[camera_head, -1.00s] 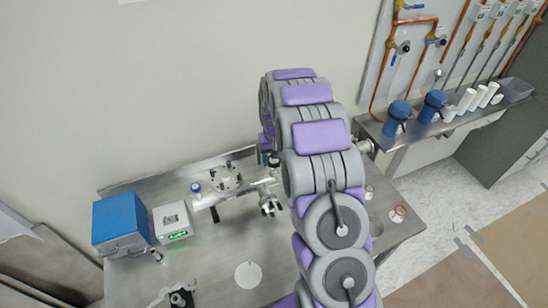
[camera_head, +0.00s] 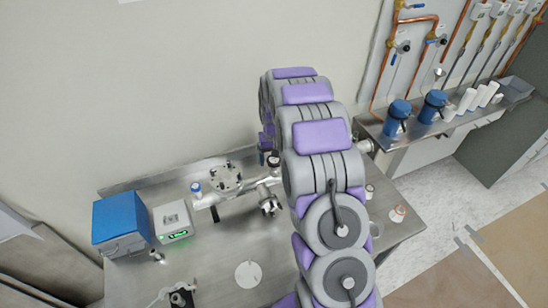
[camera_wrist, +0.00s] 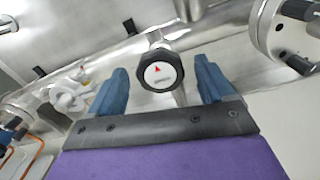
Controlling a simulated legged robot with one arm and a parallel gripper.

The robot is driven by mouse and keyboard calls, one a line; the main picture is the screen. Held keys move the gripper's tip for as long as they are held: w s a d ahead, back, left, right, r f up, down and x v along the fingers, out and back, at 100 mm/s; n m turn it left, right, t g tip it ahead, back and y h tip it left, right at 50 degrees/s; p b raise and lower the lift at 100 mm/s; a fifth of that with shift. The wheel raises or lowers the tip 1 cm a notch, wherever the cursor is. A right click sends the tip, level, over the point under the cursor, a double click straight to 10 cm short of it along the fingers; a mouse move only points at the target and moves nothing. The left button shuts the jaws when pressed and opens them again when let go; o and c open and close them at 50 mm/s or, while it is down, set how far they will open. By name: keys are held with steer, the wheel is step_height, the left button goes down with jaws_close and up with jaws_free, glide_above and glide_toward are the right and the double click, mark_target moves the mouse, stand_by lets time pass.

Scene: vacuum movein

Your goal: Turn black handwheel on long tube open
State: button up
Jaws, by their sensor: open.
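My gripper (camera_wrist: 161,64) is open, with one blue finger on each side of the handwheel. Gaps show between the fingers and its rim, so no grip is seen. The metal long tube (camera_wrist: 110,65) runs behind the handwheel. In the head view the tube (camera_head: 232,196) lies on the steel bench, and my arm hides its right part and my fingers.
A flanged metal port (camera_wrist: 290,30) is at the upper right of the wrist view. In the head view a blue box (camera_head: 120,220) and a white device with a green display (camera_head: 173,222) stand left on the steel bench (camera_head: 215,262). A wall rises behind.

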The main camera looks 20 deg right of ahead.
mark_target(274, 160)
step_height(274, 160, up, 17)
steer(key=p, duration=0.1)
stand_by(0.3)
stand_by(0.4)
